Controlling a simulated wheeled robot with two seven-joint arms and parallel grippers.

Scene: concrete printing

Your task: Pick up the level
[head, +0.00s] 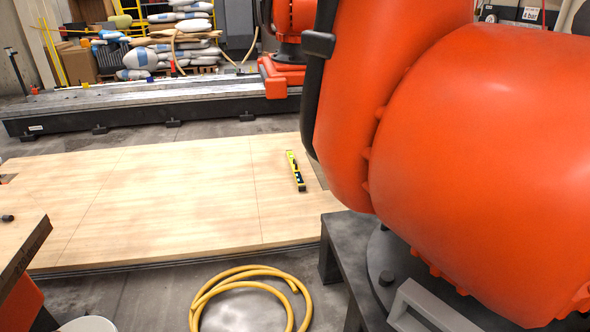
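The level (296,171) is a short yellow and black bar. It lies on the right part of a low, wide wooden platform (160,200), close to the large orange machine. Its long side runs roughly away from me. Neither of my grippers shows in the head view, and nothing touches the level.
A large orange robot arm (480,150) on a dark stand fills the right side. A coiled yellow hose (250,275) lies on the floor in front of the platform. A dark rail (130,110) runs behind it, with stacked bags (185,35) beyond. A wooden tabletop (22,245) is at left.

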